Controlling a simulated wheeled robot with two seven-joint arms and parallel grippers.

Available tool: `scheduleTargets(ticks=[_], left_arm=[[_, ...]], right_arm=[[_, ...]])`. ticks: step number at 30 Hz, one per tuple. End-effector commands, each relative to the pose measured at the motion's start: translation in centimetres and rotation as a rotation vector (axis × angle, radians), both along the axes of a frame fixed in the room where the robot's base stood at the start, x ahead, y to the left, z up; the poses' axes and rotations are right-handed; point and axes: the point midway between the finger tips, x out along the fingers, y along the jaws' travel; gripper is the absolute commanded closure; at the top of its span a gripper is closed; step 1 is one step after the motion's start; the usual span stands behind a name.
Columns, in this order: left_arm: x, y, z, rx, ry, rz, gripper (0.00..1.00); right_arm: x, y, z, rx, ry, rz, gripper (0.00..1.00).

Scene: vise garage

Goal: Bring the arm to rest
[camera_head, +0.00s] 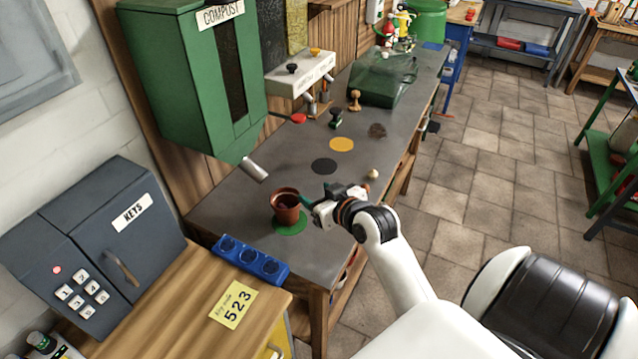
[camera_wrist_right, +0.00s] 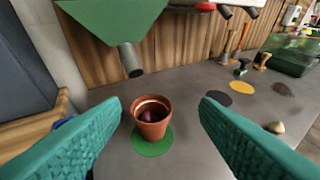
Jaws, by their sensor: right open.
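My right gripper (camera_head: 312,199) is over the grey bench, just right of a terracotta pot (camera_head: 286,208). In the right wrist view its two teal fingers (camera_wrist_right: 160,122) are wide apart, with the pot (camera_wrist_right: 151,127) standing upright beyond and between them. The gripper is open and holds nothing. The pot stands on a green disc (camera_head: 291,228), and something dark and round (camera_wrist_right: 151,115) lies inside it. My left gripper is not in either view.
A green compost dispenser (camera_head: 180,85) hangs above the bench (camera_head: 235,205), its spout close to the pot. A dark key safe (camera_head: 85,245) and blue tray (camera_head: 249,260) are at lower left. A green transparent box (camera_head: 383,78) sits farther back. Open floor (camera_head: 480,180) lies to the right.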

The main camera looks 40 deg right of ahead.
Motion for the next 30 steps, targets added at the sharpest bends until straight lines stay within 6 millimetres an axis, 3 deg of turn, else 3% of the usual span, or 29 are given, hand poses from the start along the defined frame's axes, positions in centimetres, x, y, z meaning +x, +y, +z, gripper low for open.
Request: scheduleTargets(ticks=[14, 17, 20, 24, 30], left_arm=[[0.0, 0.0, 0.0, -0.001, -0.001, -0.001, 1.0], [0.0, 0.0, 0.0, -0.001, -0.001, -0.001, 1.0], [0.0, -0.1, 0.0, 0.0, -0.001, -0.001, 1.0], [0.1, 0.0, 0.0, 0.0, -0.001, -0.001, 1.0], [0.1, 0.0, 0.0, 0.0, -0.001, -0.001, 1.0]], right_arm=[[-0.1, 0.1, 0.0, 0.0, 0.003, 0.001, 0.44], [-0.9, 1.3, -1.0, -0.003, 0.05, 0.024, 0.44], [-3.1, 4.2, -3.2, -0.011, 0.173, 0.076, 0.44], [-8.0, 8.6, -6.5, -0.027, 0.388, 0.147, 0.44], [-14.2, 12.4, -8.8, -0.044, 0.611, 0.199, 0.44]])
